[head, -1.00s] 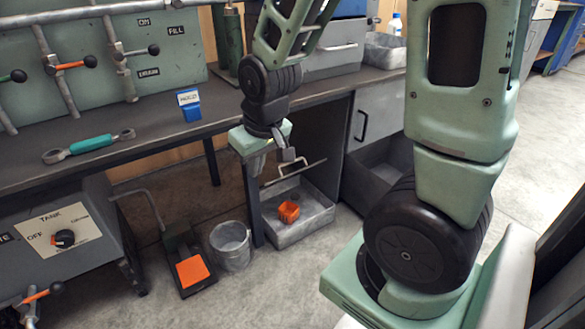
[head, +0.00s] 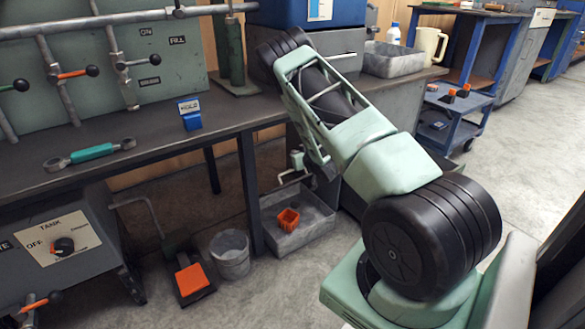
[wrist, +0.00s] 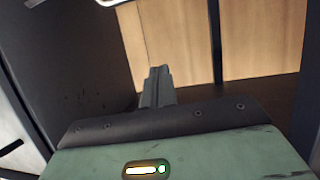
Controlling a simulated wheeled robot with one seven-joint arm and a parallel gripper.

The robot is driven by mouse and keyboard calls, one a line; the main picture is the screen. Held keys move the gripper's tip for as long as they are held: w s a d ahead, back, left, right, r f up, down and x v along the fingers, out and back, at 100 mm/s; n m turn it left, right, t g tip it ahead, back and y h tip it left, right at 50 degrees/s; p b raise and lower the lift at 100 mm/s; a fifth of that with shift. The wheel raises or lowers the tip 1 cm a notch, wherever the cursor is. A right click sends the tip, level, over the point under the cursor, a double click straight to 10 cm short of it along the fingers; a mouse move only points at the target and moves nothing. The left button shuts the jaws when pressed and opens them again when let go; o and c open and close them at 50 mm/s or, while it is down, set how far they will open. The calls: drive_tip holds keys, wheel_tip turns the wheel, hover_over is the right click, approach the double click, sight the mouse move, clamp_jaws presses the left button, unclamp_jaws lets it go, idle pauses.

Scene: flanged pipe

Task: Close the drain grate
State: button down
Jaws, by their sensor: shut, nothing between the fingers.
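I cannot make out the drain grate for sure. A thin bent bar (head: 290,175) shows at the tray's back, partly hidden by my arm; I cannot tell whether it belongs to the grate.
A bucket (head: 231,254) and an orange-topped pedal (head: 191,279) stand left of the tray. A bench leg (head: 250,195) rises at the tray's left edge. Floor in front of the tray is clear.

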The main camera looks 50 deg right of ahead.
sight(291, 170)
drive_tip(key=shift+n+t+y, duration=0.5)
drive_tip(key=shift+t+y, duration=0.1)
drive_tip(key=shift+t, duration=0.2)
drive_tip(key=w+d+f+b, duration=0.1)
drive_tip(key=w+f+b, duration=0.1)
drive_tip(key=f, duration=0.1)
drive_tip(key=w+d+f+b, duration=0.1)
drive_tip(key=f+b, duration=0.1)
drive_tip(key=w+d+f+b, duration=0.1)
drive_tip(key=w+f+b, duration=0.1)
drive_tip(key=f, duration=0.1)
drive_tip(key=shift+w+d+f, duration=0.25)
drive_tip(key=shift+w+f, duration=0.1)
drive_tip(key=shift+s+a+f+b, duration=0.1)
drive_tip(key=shift+s+f+b, duration=0.25)
drive_tip(key=shift+s+b, duration=0.05)
